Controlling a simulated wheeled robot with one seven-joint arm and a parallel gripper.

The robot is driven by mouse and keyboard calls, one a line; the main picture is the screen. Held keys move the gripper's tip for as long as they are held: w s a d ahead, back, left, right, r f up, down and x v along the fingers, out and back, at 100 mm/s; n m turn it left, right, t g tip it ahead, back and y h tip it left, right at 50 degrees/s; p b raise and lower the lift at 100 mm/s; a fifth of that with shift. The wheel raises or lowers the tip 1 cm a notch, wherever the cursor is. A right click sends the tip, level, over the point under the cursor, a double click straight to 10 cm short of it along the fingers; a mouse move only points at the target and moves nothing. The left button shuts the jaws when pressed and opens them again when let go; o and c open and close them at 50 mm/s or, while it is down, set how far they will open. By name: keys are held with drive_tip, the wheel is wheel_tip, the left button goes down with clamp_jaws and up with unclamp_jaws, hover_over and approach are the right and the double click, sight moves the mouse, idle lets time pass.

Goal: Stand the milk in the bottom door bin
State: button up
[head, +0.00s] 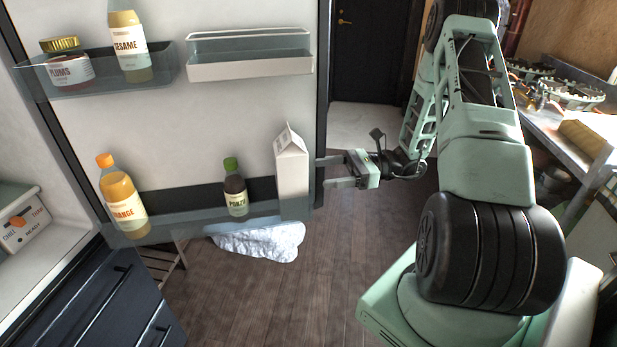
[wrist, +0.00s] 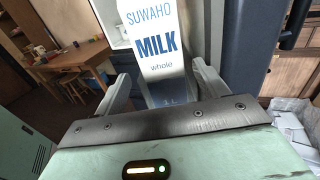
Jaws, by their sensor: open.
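The milk (head: 291,172) is a white gable-top carton. It stands upright at the right end of the bottom door bin (head: 170,225), with its lower part behind the bin's clear front. My gripper (head: 335,172) is open to the right of the carton, its fingers pointing at it and apart from it in the head view. In the wrist view the milk (wrist: 163,45) shows its blue lettering straight ahead, between and beyond the open fingers of my gripper (wrist: 158,88). The carton's base is partly hidden by the gripper body there.
An orange bottle (head: 122,200) and a small dark ponzu bottle (head: 235,190) stand in the same bin. Above are an upper left bin (head: 110,82) with plums and sesame, and an empty upper right bin (head: 250,68). A crumpled pale cloth or bag (head: 258,243) lies on the floor below.

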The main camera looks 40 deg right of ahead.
drive_tip(key=shift+v, duration=1.4)
